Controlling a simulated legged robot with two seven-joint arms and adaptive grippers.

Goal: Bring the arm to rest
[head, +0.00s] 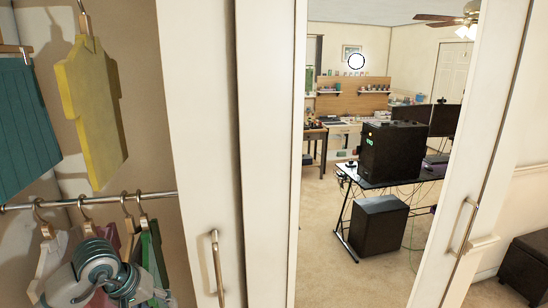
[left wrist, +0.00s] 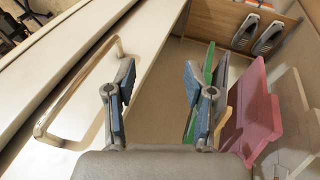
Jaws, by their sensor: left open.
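My left gripper (left wrist: 160,95) is open in the left wrist view, its two blue-padded fingers spread apart with nothing held between them. Its grey arm and wrist parts show at the bottom left of the head view, in front of the hanging clothes in the closet. In the left wrist view, a green garment (left wrist: 218,75) and a pink garment (left wrist: 257,115) hang close by the right finger; I cannot tell whether they touch it. My right gripper is in neither view.
A metal closet rail (head: 160,195) carries several hangers. A yellow garment (head: 92,110) and a teal one (head: 25,125) hang above. A white door (head: 205,120) with a handle (head: 217,268) stands beside the closet. Beyond the opening are a desk (head: 347,225) and open carpet.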

